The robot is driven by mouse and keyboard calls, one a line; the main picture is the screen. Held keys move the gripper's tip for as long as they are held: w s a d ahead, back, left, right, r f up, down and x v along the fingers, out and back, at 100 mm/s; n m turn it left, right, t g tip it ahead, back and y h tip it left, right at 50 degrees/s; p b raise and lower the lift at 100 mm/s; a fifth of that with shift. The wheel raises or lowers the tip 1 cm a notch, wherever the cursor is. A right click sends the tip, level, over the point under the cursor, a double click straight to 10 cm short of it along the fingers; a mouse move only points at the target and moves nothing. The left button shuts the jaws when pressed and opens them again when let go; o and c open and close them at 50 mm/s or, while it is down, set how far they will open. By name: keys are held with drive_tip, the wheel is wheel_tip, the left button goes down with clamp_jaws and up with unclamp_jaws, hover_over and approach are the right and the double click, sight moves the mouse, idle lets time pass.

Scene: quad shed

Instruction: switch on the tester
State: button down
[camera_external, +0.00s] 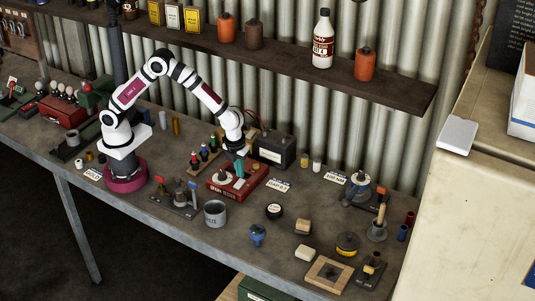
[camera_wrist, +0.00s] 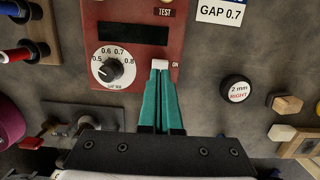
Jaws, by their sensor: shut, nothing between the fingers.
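The tester is a red box (camera_external: 250,187) on the bench, seen from above in the wrist view (camera_wrist: 148,13). It has a dark display strip (camera_wrist: 133,33), a dark knob (camera_wrist: 111,71) on a white dial marked 0.5 to 0.8, and a small white switch (camera_wrist: 160,63) beside the word ON. The display looks blank. My gripper (camera_wrist: 160,70) has its teal fingers shut and empty, with the tips right at the switch's near edge. I cannot tell whether they touch it. In the external view my gripper (camera_external: 240,166) points down over the tester.
A GAP 0.7 card (camera_wrist: 220,11) lies right of the tester. Coloured-handled tools (camera_wrist: 18,30) stand left of it. A round 2 mm tin (camera_wrist: 236,90) is to the right. A black battery (camera_external: 272,150) stands behind, and a grey tin (camera_external: 215,213) in front.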

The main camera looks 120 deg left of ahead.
drive_tip(key=shift+a+f, duration=0.15)
drive_tip(key=shift+f, duration=0.9)
drive_tip(key=shift+a+f, duration=0.1)
drive_tip(key=shift+f, duration=0.1)
drive_tip(key=shift+d+r, duration=0.2)
drive_tip(key=shift+d, duration=0.65)
wheel_tip(320, 180, up, 14)
drive_tip(key=d, duration=0.2)
drive_tip(key=shift+f, duration=0.1)
